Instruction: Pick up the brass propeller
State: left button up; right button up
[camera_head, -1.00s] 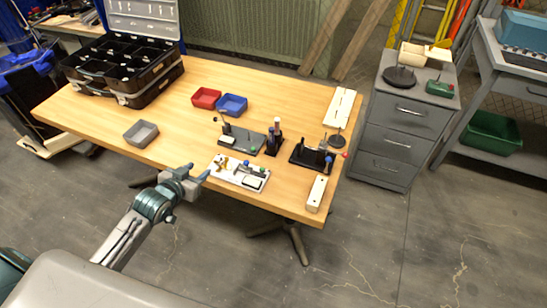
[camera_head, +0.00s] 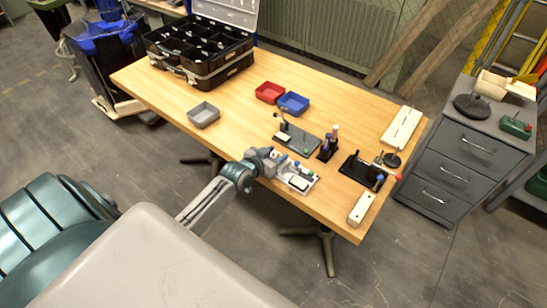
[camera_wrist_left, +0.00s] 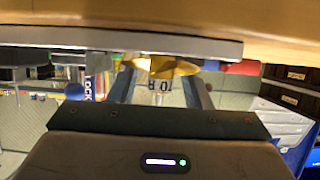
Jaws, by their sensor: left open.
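The brass propeller (camera_wrist_left: 172,68) shows in the left wrist view, at the fingertips of my open left gripper (camera_wrist_left: 160,84). It lies across the gap between the fingers; I cannot tell whether they touch it. In the head view my left gripper (camera_head: 277,159) is at the left end of the white tray (camera_head: 305,188) near the table's front edge. There the gripper covers the place of the propeller, which I cannot make out. My right gripper is in neither view.
A dark fixture plate (camera_head: 300,141) lies just behind the tray, with a black holder (camera_head: 327,151) beside it. A black stand (camera_head: 361,173) and a pale block (camera_head: 361,209) are to the right. A grey bin (camera_head: 203,115) sits left; the table between is clear.

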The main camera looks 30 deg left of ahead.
pick_arm(q)
jog(key=shift+w+f, duration=0.2)
jog(key=shift+w, duration=0.2)
jog(key=shift+s, duration=0.1)
jog(key=shift+c, duration=0.2)
grip_shut()
jog(key=shift+r, duration=0.1)
